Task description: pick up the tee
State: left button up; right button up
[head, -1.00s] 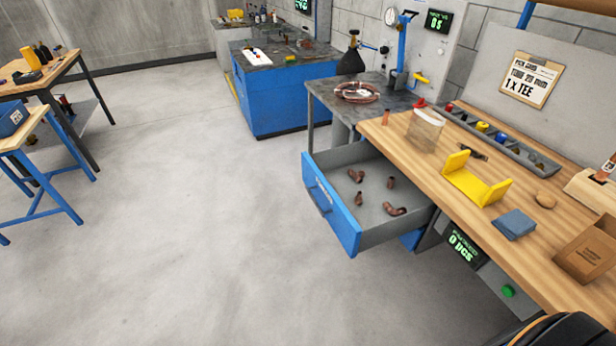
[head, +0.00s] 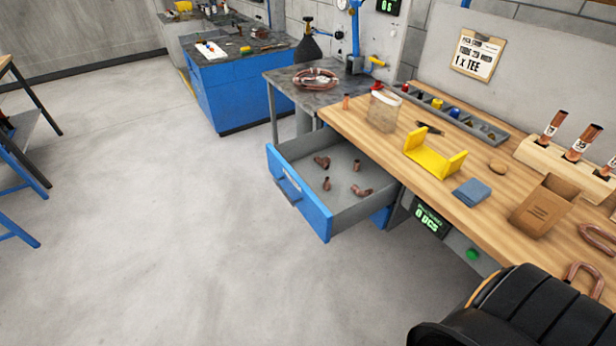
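The open blue-fronted drawer (head: 304,201) under the workbench holds several small copper fittings lying apart on its grey floor. One fitting (head: 322,162) with a branched or bent shape lies near the back left. Another larger bent fitting (head: 362,192) lies at the right. Two short pieces, one fitting (head: 357,165) at the back and one fitting (head: 326,184) nearer the front, lie between them. They are too small to tell surely which is the tee. Neither gripper is in view; only a black part of my own arm shows at the lower right.
The wooden bench top (head: 440,180) carries a yellow cradle (head: 432,157), a blue pad (head: 471,192), a cardboard box (head: 543,205) and a wooden block (head: 560,150) with copper tubes. A clipboard (head: 477,54) reads "1 x TEE". The floor (head: 150,230) before the drawer is clear.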

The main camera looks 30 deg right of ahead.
aim_at(323, 163)
jog(key=i+j+u, duration=0.15)
jog(key=i, duration=0.3)
jog(key=i+j+u, duration=0.15)
jog(key=i, duration=0.25)
jog(key=i+z, duration=0.15)
jog(key=i, duration=0.4)
jog(key=i+j+z, duration=0.2)
jog(key=i, duration=0.4)
jog(key=i+j+z, duration=0.15)
jog(key=i, duration=0.4)
jog(key=i+z, duration=0.2)
jog(key=z, duration=0.25)
jog(key=i+j+z, duration=0.1)
jog(key=z, duration=0.35)
jog(key=i+j+z, duration=0.2)
jog(key=z, duration=0.25)
jog(key=i+j+z, duration=0.2)
jog(key=z, duration=0.25)
jog(key=i+j+z, duration=0.1)
jog(key=j+z, duration=0.15)
jog(key=z, duration=0.15)
jog(key=j+z, duration=0.3)
jog(key=z, duration=0.15)
jog(key=i, duration=0.05)
